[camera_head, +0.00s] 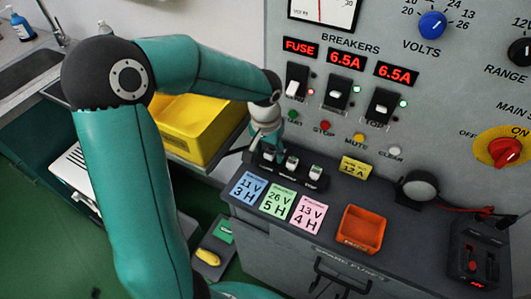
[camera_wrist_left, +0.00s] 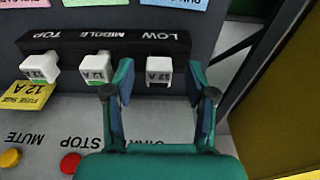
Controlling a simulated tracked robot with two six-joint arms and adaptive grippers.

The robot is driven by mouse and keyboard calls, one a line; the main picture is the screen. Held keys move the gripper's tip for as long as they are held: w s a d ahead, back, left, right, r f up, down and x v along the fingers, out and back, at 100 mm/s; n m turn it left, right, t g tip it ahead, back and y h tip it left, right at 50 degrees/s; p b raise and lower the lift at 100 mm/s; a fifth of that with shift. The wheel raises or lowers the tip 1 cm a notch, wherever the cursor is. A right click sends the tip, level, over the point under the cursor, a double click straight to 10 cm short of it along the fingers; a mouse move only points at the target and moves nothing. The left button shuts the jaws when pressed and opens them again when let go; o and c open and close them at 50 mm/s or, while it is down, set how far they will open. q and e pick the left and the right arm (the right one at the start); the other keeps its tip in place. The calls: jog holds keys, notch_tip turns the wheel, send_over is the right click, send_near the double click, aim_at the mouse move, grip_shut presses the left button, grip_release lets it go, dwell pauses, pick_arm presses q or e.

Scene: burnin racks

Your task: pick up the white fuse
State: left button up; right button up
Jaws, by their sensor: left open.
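Three white fuses sit in a black holder (camera_wrist_left: 200,44) labelled LOW, MIDDLE and TOP. The LOW fuse (camera_wrist_left: 158,70) is white with a pale label. The MIDDLE fuse (camera_wrist_left: 95,68) and TOP fuse (camera_wrist_left: 40,68) have green labels. In the head view the middle (camera_head: 292,163) and top (camera_head: 315,172) fuses show, while my left gripper (camera_head: 266,148) covers most of the low one. In the wrist view my left gripper (camera_wrist_left: 160,76) is open, its fingers either side of the LOW fuse with gaps visible. My right gripper is not in view.
Coloured note cards (camera_head: 276,202) lie in front of the holder. An orange tray (camera_head: 361,230) stands to the right on the grey bench. A yellow bin (camera_head: 190,130) is at the left. The breaker panel (camera_head: 345,120) rises close behind, with coloured buttons along its base.

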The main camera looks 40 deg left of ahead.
aim_at(269, 152)
pick_arm(q)
jog(key=c, duration=1)
jog(key=shift+r, duration=0.1)
notch_tip(269, 152, up, 20)
jog(key=shift+p, duration=0.3)
